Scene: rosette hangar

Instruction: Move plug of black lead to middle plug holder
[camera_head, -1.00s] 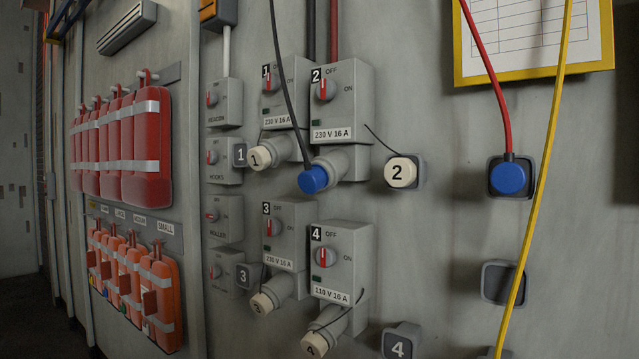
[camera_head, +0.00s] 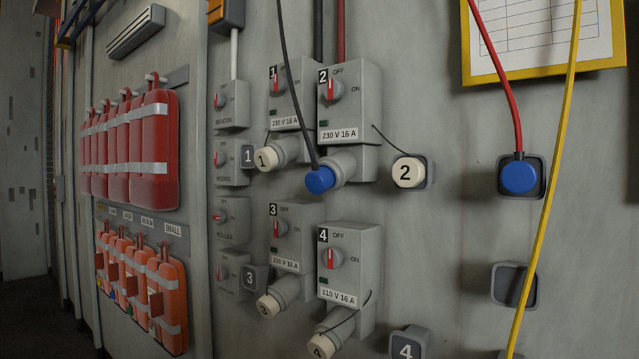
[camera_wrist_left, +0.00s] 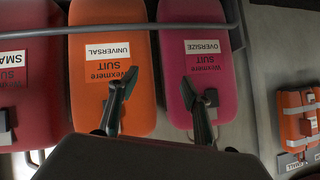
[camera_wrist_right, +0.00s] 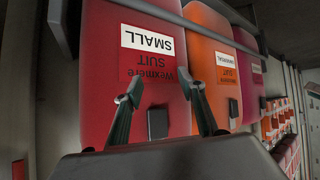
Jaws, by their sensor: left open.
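The black lead (camera_head: 293,85) hangs down from above and ends in a blue plug (camera_head: 320,181), which sits in the outlet of the box marked 2 (camera_head: 349,100). The middle plug holder (camera_head: 514,284) is a dark square frame on the wall at the right and looks empty. Above it, a holder carries the blue plug of the red lead (camera_head: 519,177). My left gripper (camera_wrist_left: 158,85) shows in the left wrist view, open and empty, with pink and orange suit cases beyond. My right gripper (camera_wrist_right: 162,86) is open and empty in front of a red suit case. Neither gripper shows in the head view.
A yellow lead (camera_head: 553,175) hangs across the right, close to the middle holder. Cream caps marked 1 (camera_head: 266,158) and 2 (camera_head: 408,172) are near the outlets. Boxes 3 and 4 (camera_head: 345,262) sit below. Red and orange canisters hang at left.

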